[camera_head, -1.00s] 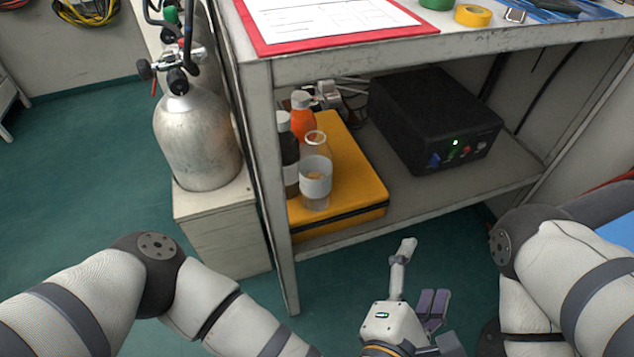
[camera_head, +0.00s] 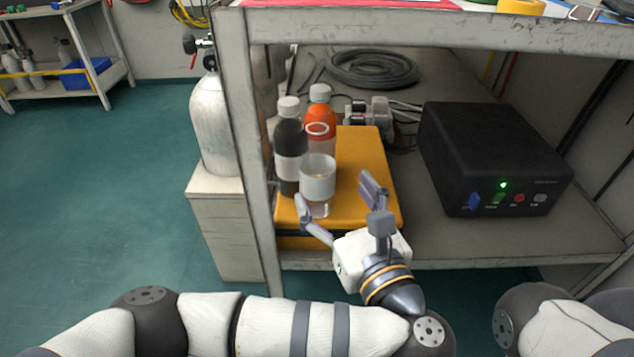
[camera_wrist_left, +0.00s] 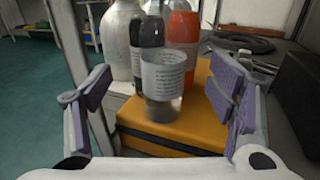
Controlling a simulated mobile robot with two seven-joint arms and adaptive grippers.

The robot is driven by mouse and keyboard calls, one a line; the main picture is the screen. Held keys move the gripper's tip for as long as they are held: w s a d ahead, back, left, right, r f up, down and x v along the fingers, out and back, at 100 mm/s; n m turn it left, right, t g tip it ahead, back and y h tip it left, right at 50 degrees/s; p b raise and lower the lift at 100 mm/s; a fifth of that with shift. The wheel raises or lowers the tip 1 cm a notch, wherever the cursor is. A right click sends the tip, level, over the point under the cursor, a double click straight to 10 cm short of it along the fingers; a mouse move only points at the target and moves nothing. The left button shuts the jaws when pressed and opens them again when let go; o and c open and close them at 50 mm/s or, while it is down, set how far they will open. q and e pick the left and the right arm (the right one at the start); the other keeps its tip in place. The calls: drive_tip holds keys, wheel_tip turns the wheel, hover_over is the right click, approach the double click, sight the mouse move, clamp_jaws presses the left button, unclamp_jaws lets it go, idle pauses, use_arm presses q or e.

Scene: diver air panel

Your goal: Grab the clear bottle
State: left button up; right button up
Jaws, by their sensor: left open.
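The clear bottle (camera_head: 318,176) stands upright on the front of a yellow case (camera_head: 362,190), on the lower shelf. It has a pale label and a ring-like top. In the left wrist view the clear bottle (camera_wrist_left: 163,88) is between the two fingers, a little beyond them. My left gripper (camera_head: 338,198) is open and empty, just in front of the case, with its fingers pointing toward the bottle. It also shows in the left wrist view (camera_wrist_left: 160,98). My right gripper is not in view; part of my right arm shows at lower right.
A dark bottle (camera_head: 289,150) and an orange bottle (camera_head: 321,105) stand close behind the clear one. A black box (camera_head: 490,155) sits to the right. The shelf unit's post (camera_head: 250,150) is close on the left. The tabletop (camera_head: 430,30) overhangs the shelf.

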sight(324, 152)
use_arm(q)
drive_tip(key=x, duration=0.3)
drive_tip(key=b+x, duration=0.1)
drive_tip(key=x, duration=0.2)
drive_tip(key=b+x, duration=0.1)
drive_tip(key=x, duration=0.2)
drive_tip(key=shift+w+f, duration=0.35)
drive_tip(key=shift+d, duration=0.1)
drive_tip(key=c, duration=1.4)
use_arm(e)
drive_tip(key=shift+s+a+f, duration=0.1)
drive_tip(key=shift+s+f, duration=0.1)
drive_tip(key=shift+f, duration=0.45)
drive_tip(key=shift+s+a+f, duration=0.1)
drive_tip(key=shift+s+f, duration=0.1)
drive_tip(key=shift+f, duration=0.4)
use_arm(q)
drive_tip(key=shift+r, duration=0.2)
drive_tip(key=shift+r, duration=0.6)
wheel_tip(324, 152, up, 3)
drive_tip(key=shift+f+p, duration=0.25)
drive_tip(key=shift+p, duration=0.35)
drive_tip(key=shift+p+v, duration=3.1)
drive_tip(key=shift+v, duration=5.9)
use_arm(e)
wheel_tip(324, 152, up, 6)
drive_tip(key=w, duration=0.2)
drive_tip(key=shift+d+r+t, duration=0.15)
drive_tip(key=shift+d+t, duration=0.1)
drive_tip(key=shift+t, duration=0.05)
